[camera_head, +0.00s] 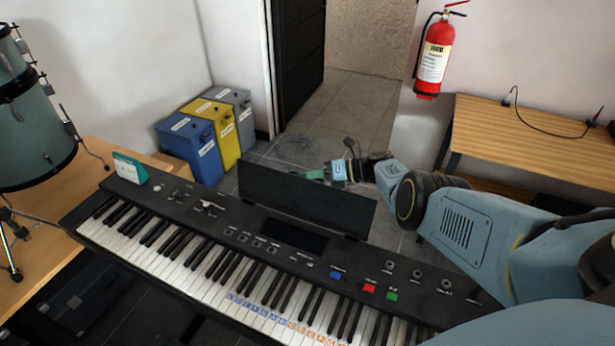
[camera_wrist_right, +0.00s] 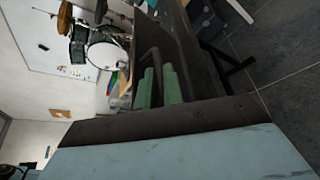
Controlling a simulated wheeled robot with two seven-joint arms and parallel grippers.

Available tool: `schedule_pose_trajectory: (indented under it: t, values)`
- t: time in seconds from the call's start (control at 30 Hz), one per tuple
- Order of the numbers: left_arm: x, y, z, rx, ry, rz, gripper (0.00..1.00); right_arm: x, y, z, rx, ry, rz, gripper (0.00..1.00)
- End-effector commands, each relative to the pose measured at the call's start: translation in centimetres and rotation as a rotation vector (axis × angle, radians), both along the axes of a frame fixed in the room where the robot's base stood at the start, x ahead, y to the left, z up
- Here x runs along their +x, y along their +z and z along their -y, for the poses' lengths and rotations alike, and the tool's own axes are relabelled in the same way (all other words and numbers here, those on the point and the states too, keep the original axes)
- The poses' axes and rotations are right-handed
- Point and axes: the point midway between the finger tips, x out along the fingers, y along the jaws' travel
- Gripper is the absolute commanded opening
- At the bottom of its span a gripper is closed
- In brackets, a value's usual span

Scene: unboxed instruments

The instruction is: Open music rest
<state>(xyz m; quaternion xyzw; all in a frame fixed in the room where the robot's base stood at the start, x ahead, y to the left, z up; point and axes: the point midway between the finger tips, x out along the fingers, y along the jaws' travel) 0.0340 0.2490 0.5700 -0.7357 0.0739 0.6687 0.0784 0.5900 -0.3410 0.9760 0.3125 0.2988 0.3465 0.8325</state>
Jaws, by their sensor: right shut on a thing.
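The music rest (camera_head: 305,197) is a long black panel on the back of the black keyboard (camera_head: 215,240). It stands raised and leans at an angle above the control panel. My right gripper (camera_head: 314,174) reaches from the right behind the rest, at its upper edge. It is shut on the rest, though the contact itself is partly hidden by the panel. In the right wrist view the green finger pads (camera_wrist_right: 160,86) are close together against dark surfaces. My left gripper is not in view.
A small teal-and-white device (camera_head: 130,168) sits on the keyboard's left end. Blue, yellow and grey bins (camera_head: 205,135) stand behind. A drum (camera_head: 38,135) is at left, a wooden table (camera_head: 530,140) at right, and a fire extinguisher (camera_head: 434,60) on the wall. Floor behind the keyboard is clear.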

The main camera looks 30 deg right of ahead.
Motion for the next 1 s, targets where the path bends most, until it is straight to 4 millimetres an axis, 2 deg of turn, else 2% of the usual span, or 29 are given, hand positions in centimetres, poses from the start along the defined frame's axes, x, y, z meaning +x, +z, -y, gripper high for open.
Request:
schedule_pose_trajectory:
  t: [0.07, 0.1, 0.17, 0.4, 0.53, 0.67, 0.8, 1.0]
  values:
    - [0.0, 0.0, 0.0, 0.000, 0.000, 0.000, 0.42, -0.1, -0.2, -0.1, 0.000, 0.002, -0.003, 0.00]
    - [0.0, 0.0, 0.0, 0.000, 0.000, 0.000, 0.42, -0.1, -0.2, -0.1, 0.000, 0.002, -0.003, 0.13]
    - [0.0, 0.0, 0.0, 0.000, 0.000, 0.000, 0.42, -0.1, -0.2, -0.1, 0.000, 0.002, -0.003, 0.18]
    - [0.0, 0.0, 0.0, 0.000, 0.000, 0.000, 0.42, -0.1, -0.1, 0.0, -0.001, 0.002, -0.002, 0.18]
    - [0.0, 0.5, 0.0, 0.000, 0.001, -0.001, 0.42, -0.6, 0.3, 0.7, -0.001, 0.001, -0.002, 0.18]
    - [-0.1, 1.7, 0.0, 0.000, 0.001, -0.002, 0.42, -1.9, 1.0, 2.4, -0.002, 0.000, -0.004, 0.18]
    - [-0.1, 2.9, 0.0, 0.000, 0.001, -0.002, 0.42, -3.8, 2.0, 4.9, -0.004, -0.003, -0.004, 0.18]
    - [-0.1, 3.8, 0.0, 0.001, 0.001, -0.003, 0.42, -6.2, 3.0, 8.1, -0.002, -0.001, -0.003, 0.18]
